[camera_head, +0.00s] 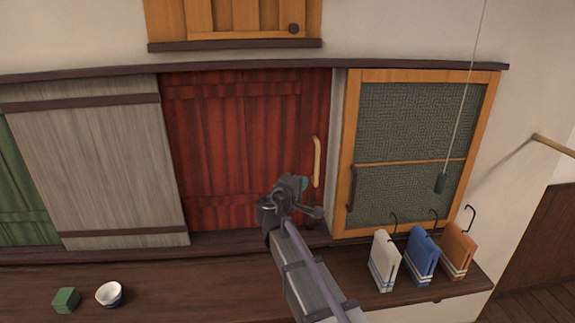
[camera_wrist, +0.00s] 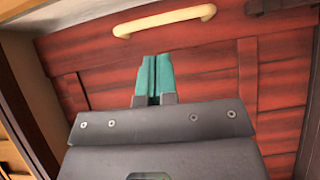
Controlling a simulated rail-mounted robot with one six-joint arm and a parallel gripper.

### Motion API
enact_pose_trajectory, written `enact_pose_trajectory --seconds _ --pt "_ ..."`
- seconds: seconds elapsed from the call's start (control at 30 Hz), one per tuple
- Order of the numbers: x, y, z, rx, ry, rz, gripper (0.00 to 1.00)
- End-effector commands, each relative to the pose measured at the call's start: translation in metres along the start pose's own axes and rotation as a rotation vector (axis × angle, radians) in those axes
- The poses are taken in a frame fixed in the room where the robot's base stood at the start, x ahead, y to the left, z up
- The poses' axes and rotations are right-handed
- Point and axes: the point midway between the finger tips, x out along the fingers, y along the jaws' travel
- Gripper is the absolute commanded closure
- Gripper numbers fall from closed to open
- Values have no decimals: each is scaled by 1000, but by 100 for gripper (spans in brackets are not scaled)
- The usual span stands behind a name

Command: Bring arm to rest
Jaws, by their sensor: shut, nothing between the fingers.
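My gripper (camera_wrist: 153,80) shows in the wrist view with its two teal fingers together and nothing between them. It points toward the red cabinet door (camera_wrist: 200,65), just below the pale curved handle (camera_wrist: 164,20), and appears apart from the handle. In the head view my gripper (camera_head: 304,184) is in front of the lower right part of the red door (camera_head: 235,140), left of and below the handle (camera_head: 317,160). The arm is raised over the counter, and its wrist hides part of the door's lower edge. The red door looks shut.
White (camera_head: 384,262), blue (camera_head: 421,257) and orange (camera_head: 458,250) hanging cloths stand at right. A pull cord (camera_head: 440,183) hangs before the mesh door (camera_head: 415,125). Mid-left counter is clear.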

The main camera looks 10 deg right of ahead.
Motion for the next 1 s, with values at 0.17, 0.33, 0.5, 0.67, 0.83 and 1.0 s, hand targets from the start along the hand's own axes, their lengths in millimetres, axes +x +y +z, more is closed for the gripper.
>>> enact_pose_trajectory --seconds 0.17,0.33,0.5,0.67,0.83,1.0 --pt "-44 -71 77 259 -273 -401 100" --pt "-150 -151 156 505 -577 -1016 100" --pt "-230 -168 190 651 -689 -1413 100" --pt "-221 -168 201 687 -711 -1409 100" --pt "-221 -168 200 686 -709 -1407 100" --pt "-221 -168 200 686 -708 -1406 100"
